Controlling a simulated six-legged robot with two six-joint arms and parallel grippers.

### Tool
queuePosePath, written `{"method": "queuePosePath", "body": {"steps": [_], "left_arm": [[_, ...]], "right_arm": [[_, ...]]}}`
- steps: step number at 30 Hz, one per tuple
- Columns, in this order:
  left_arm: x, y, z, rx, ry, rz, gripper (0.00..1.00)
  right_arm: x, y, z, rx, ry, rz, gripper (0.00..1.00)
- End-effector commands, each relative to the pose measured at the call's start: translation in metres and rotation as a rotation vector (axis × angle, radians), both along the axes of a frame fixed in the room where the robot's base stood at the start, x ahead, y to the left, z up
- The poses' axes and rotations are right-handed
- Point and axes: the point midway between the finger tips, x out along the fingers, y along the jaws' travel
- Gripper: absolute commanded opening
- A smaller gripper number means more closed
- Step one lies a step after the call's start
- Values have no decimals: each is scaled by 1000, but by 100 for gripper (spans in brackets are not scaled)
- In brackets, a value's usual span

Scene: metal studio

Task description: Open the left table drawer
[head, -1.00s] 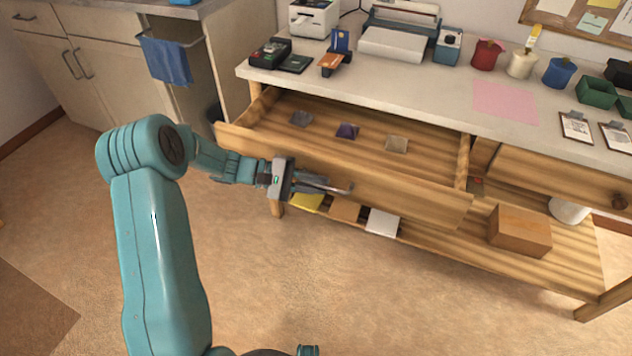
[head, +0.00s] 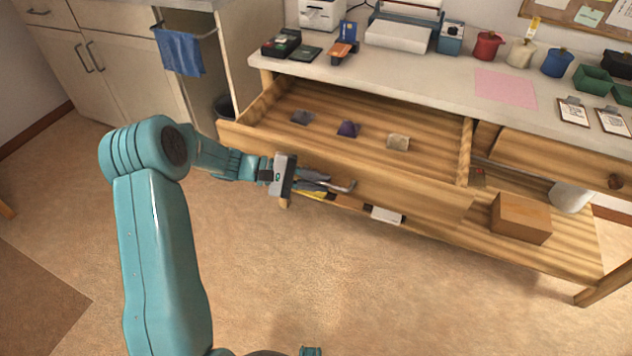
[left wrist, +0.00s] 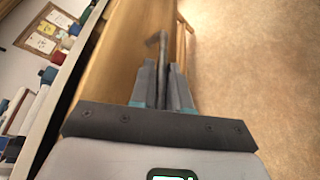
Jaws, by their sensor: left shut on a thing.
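The left table drawer (head: 430,196) stands well out from the table in the head view, its inside showing. It holds a grey piece (head: 302,118), a dark purple piece (head: 348,129) and a pale piece (head: 398,142). In the left wrist view the closed fingers (left wrist: 162,85) hold the handle (left wrist: 162,45) beside the wooden drawer front (left wrist: 120,50).
The right drawer (head: 560,160) has a dark round knob. A wooden box (head: 520,218) stands on the lower shelf. The worktop (head: 420,82) carries machines, pots and clipboards. A cabinet (head: 105,65) with a blue towel (head: 178,50) is at left. The floor in front is clear.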

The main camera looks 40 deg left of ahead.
Motion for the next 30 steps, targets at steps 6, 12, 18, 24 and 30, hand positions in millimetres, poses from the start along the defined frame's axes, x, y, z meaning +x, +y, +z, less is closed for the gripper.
{"method": "queuePosePath", "body": {"steps": [6, 12, 18, 24, 30], "left_arm": [[0, 1, 0, 2, -1, 3, 22], [-1, 2, 1, 0, 0, 2, 22], [-15, 24, 7, 3, -1, 6, 22], [-43, 68, 19, 3, 0, 7, 22], [-69, 108, 29, 3, -1, 6, 22]], "right_arm": [[0, 0, 0, 0, 0, 0, 43], [0, 0, 0, 0, 0, 0, 43], [0, 0, 5, 0, 0, 0, 43], [0, 0, 12, 0, 0, 0, 43], [0, 0, 17, 0, 0, 0, 43]]}}
